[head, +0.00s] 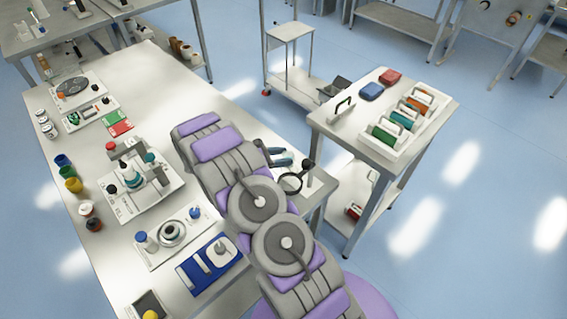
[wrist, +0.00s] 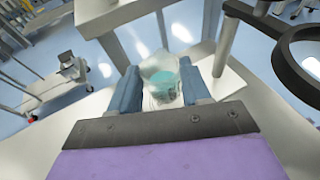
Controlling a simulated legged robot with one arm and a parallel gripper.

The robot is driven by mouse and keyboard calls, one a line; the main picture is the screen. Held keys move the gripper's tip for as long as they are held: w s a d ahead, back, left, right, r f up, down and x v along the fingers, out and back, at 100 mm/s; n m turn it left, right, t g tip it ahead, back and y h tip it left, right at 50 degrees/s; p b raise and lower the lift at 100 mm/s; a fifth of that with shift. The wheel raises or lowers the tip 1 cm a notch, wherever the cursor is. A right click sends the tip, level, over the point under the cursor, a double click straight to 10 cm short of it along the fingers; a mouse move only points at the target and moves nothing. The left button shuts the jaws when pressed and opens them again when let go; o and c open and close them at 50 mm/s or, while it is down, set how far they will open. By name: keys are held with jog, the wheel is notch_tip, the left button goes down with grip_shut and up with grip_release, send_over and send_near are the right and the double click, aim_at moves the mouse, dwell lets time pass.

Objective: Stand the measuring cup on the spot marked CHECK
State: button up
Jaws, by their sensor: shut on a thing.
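The measuring cup (wrist: 162,78) is a clear vessel with teal on it, seen in the wrist view between the two blue fingers of my gripper (wrist: 160,88). The fingers are shut on its sides. In the head view my gripper (head: 283,158) is near the right edge of the long table, beside a dark ring magnifier (head: 291,184); the cup cannot be made out there. A pale plate (wrist: 232,84) lies below and right of the cup in the wrist view. I cannot read a CHECK mark in either view, and cannot tell whether the cup touches a surface.
The magnifier's ring and post (wrist: 290,62) stand close on the right in the wrist view. The long table (head: 190,88) holds trays, bottles and a blue mat (head: 190,286) on its left side. A side table (head: 335,124) with a rack of coloured rolls (head: 405,128) stands right.

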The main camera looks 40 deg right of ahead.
jog(key=f, duration=0.1)
jog(key=d+f+b, duration=0.1)
jog(key=f, duration=0.1)
jog(key=shift+a+f, duration=0.1)
jog(key=shift+f, duration=0.3)
jog(key=shift+a+r, duration=0.15)
jog(key=shift+r, duration=0.05)
jog(key=shift+f, duration=0.1)
jog(key=o, duration=1)
jog(key=shift+d+f, duration=0.1)
jog(key=shift+d, duration=0.1)
jog(key=shift+o, duration=0.2)
jog(key=shift+a, duration=0.1)
